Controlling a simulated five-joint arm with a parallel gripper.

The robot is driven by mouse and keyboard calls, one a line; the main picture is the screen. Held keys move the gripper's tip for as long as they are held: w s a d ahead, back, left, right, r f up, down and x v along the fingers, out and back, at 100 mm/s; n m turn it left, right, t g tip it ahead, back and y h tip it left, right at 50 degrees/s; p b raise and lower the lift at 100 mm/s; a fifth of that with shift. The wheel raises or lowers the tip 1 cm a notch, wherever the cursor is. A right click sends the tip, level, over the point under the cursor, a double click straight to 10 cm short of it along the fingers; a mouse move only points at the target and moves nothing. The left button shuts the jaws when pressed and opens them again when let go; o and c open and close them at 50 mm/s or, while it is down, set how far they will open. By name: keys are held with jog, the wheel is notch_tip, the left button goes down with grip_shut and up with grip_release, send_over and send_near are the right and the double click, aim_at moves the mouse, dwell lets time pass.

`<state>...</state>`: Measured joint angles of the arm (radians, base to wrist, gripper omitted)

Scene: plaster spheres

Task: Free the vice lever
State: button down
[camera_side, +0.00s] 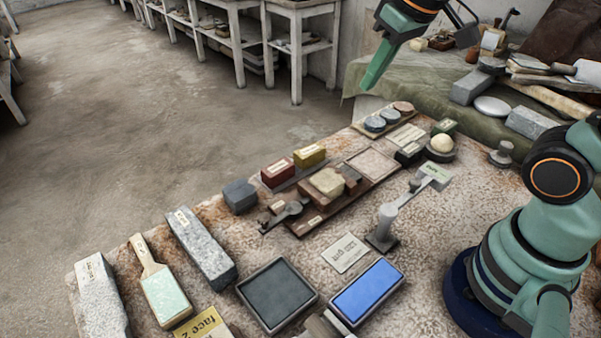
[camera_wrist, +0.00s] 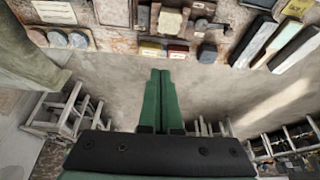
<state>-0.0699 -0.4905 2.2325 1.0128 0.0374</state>
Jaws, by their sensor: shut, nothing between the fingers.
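The vice (camera_side: 316,219) is a brown wooden base on the stone table, with a pale block (camera_side: 327,181) set in it. A dark metal lever (camera_side: 284,212) sticks out at its front left end. In the wrist view the lever (camera_wrist: 209,24) shows near the top edge, right of the pale block (camera_wrist: 171,20). A small dark piece lies by the lever; I cannot tell whether it touches. My gripper (camera_side: 371,84) is shut and empty, high beyond the table's back edge. Its closed fingers (camera_wrist: 161,76) also show in the wrist view, well away from the vice.
Red (camera_side: 278,173) and yellow (camera_side: 310,156) blocks stand behind the vice, with a dark grey block (camera_side: 240,197) to the left. A grey post (camera_side: 384,227) stands to the right. A pale sphere (camera_side: 441,143) sits in a dark holder. Stone bars, a blue pad and a dark tray fill the front.

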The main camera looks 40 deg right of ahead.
jog(key=w+a+r+g, duration=0.1)
jog(key=w+a+g, duration=0.1)
jog(key=w+a, duration=0.4)
jog(key=w+a+f+n+g, duration=0.1)
jog(key=w+a+f+g, duration=0.1)
jog(key=w+a+f, duration=0.2)
jog(key=w+a+f+n+g+h, duration=0.1)
jog(key=w+a+f, duration=0.3)
jog(key=a+f, duration=0.5)
jog(key=a+g, duration=0.1)
jog(key=a, duration=0.2)
jog(key=shift+w+g+h, duration=0.25)
jog(key=shift+g+h, duration=0.05)
jog(key=shift+d, duration=0.1)
jog(key=x, duration=1)
jog(key=shift+s+a, duration=0.25)
jog(key=shift+s, duration=0.1)
jog(key=shift+s+d+f, duration=0.1)
jog(key=shift+s+d, duration=0.1)
jog(key=shift+s, duration=0.65)
jog(key=shift+s+d+f, duration=0.1)
jog(key=shift+s+d, duration=0.1)
jog(key=shift+s, duration=0.7)
